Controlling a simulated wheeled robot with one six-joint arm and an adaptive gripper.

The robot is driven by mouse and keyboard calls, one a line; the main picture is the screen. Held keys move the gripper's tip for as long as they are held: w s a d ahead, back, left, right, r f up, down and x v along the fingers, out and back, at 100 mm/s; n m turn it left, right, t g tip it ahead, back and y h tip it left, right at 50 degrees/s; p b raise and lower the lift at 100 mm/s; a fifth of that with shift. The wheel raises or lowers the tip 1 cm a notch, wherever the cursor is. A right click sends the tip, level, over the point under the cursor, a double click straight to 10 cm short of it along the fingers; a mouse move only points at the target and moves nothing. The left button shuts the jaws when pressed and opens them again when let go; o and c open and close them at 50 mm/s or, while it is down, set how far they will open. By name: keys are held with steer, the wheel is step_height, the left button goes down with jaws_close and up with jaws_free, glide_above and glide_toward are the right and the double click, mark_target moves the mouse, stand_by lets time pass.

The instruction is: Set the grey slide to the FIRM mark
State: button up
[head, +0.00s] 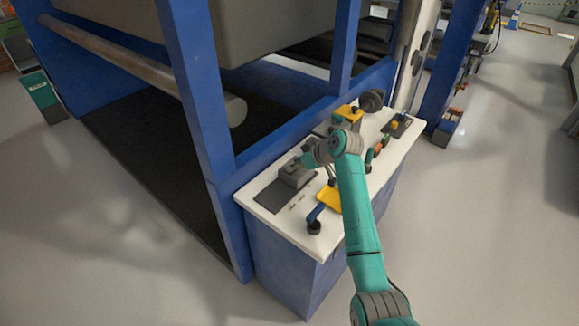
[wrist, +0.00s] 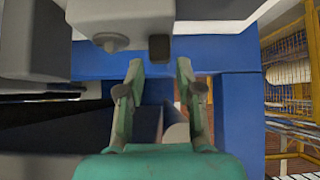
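A grey block that looks like the grey slide (head: 295,175) sits on a dark plate (head: 271,197) at the left of the white bench top. Small dark marks (head: 297,200) show beside the plate, too small to read. My gripper (wrist: 160,68) is open, its two fingers apart with nothing between them. In the head view it is near the grey block, partly hidden by my wrist; I cannot tell whether it touches. In the wrist view a small dark block (wrist: 159,48) lies just beyond the fingertips; I cannot tell whether it belongs to the slide.
A yellow piece (head: 329,199) and a blue lever with a black knob (head: 314,226) stand near the bench's front. A yellow-topped block (head: 348,114) and a dark round knob (head: 371,101) are farther back. Blue frame posts (head: 203,90) and a large roller (head: 150,70) flank the bench.

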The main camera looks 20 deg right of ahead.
steer(key=shift+x, duration=1.8)
jaws_close()
